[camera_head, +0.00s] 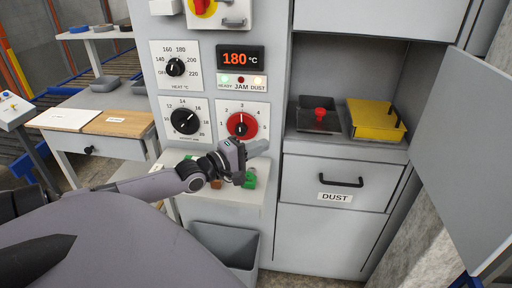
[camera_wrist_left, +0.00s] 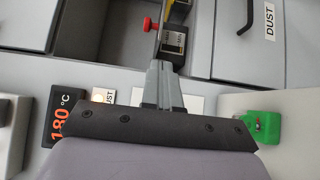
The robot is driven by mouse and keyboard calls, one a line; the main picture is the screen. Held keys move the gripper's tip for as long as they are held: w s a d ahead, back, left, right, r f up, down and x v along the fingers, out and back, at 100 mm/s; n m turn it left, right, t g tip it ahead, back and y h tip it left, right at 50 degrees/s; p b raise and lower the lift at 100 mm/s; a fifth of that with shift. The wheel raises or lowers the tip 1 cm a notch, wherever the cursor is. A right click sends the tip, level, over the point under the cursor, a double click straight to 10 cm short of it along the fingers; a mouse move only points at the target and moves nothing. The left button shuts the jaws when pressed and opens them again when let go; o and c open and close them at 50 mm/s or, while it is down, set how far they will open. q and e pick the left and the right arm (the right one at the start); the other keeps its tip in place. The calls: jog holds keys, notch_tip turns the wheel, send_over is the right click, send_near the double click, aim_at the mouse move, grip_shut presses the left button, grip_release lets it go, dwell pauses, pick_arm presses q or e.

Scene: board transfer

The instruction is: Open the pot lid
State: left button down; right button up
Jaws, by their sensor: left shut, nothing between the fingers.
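No pot that I can name for sure shows. The nearest match is a dark square lid or tray with a red knob (camera_head: 319,115), lying flat in the open cabinet bay; the red knob also shows in the left wrist view (camera_wrist_left: 148,25). My left gripper (camera_head: 262,146) is shut and empty, in front of the machine, to the left of and below the knob and apart from it. Its fingers (camera_wrist_left: 161,66) point toward the bay in the left wrist view and partly cover what lies behind. My right gripper is not in view.
A yellow box (camera_head: 378,120) stands right of the knob. The cabinet door (camera_head: 465,140) hangs open at the right. The DUST drawer (camera_head: 342,184) is shut below. Dials and a 180 °C display (camera_head: 241,58) are on the machine. A green part (camera_head: 249,180) sits near my gripper.

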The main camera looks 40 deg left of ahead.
pick_arm(q)
jog(key=shift+s, duration=0.45)
